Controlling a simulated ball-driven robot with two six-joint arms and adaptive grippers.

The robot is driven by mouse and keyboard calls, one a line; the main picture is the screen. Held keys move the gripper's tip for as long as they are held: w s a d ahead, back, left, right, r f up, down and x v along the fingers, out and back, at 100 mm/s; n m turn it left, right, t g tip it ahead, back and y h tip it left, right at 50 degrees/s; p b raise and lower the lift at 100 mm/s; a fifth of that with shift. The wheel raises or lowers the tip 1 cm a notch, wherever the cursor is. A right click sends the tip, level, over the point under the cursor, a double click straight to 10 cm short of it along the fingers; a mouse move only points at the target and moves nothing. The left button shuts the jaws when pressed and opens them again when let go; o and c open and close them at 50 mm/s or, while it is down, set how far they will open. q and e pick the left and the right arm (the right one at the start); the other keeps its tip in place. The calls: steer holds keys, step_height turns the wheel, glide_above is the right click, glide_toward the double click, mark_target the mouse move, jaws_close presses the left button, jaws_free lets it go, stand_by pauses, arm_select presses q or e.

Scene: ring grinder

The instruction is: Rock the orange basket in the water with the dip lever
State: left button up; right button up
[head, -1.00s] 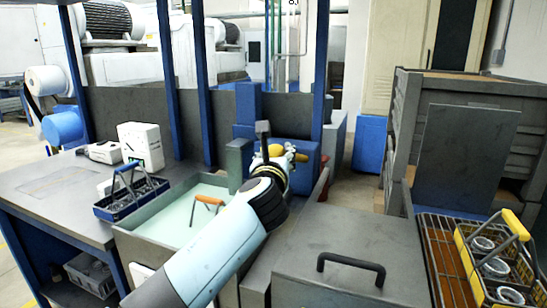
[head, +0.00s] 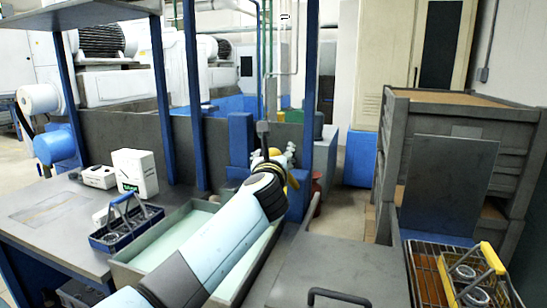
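The water tank (head: 188,219) stands in front of the blue posts, with pale green water (head: 165,236) inside. The orange basket is not visible; my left arm crosses the tank and covers much of the water. My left gripper (head: 284,158) is at the far right end of the tank, beside a yellow part. Its fingers are small and partly hidden behind my wrist, so I cannot tell whether they are open or shut. A dark upright handle (head: 263,129), apparently the dip lever, rises just behind my wrist. Contact between it and the gripper is unclear. My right gripper is not in view.
A blue basket (head: 127,223) with metal rings and a white box (head: 135,172) stand on the left bench. A grey lid with a black handle (head: 340,296) is at front right. A yellow-handled basket (head: 468,278) sits on a rack at right, before stacked grey crates (head: 446,128).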

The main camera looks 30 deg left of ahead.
arm_select(q)
steer(key=shift+w+a+f, duration=0.1)
steer(key=shift+a+f, duration=0.05)
steer(key=shift+f, duration=0.1)
steer(key=v, duration=1.2)
steer(key=shift+r, duration=0.15)
